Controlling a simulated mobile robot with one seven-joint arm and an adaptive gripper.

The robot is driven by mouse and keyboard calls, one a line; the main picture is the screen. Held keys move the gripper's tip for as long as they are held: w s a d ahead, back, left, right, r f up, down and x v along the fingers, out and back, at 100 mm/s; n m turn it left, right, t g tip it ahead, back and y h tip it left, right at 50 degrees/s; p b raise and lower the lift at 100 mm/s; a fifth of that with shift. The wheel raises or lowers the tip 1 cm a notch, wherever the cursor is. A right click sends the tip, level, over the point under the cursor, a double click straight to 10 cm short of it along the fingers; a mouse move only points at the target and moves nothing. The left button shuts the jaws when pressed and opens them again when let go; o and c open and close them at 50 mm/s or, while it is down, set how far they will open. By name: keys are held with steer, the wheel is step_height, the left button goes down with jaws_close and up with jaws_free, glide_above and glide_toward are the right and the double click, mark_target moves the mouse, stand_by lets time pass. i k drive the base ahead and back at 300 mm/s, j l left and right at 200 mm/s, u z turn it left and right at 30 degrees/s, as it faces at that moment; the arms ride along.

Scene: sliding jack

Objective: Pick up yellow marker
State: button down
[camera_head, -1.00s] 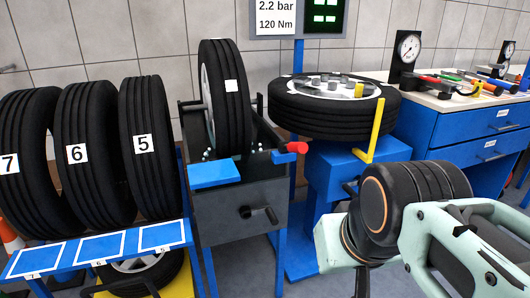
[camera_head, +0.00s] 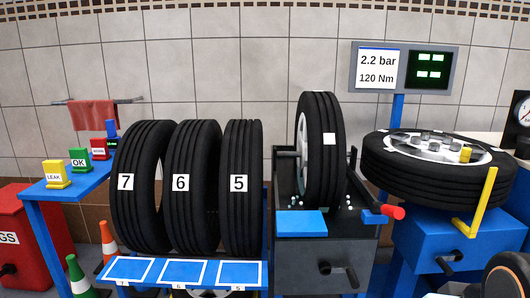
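A yellow block marker labelled LEAK (camera_head: 57,175) stands upright on the blue table (camera_head: 45,193) at the far left. A green marker labelled OK (camera_head: 80,160) and a red marker (camera_head: 100,149) with small unreadable lettering stand behind it in a row. My gripper is out of the picture, far from the yellow marker as far as this view shows.
Three tyres (camera_head: 182,190) numbered 7, 6 and 5 stand right of the markers. A tyre stands in a grey tank (camera_head: 325,258); another lies on a blue stand (camera_head: 428,240) with a yellow arm. Orange (camera_head: 108,241) and green cones and a red cabinet (camera_head: 30,235) stand lower left.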

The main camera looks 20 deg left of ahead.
mark_target(55, 171)
steer(key=u, duration=1.95)
steer(key=i+j+z, duration=0.1)
steer(key=i, duration=0.4)
steer(key=i+j+z, duration=0.1)
steer(key=i, duration=0.4)
steer(key=j, duration=0.1)
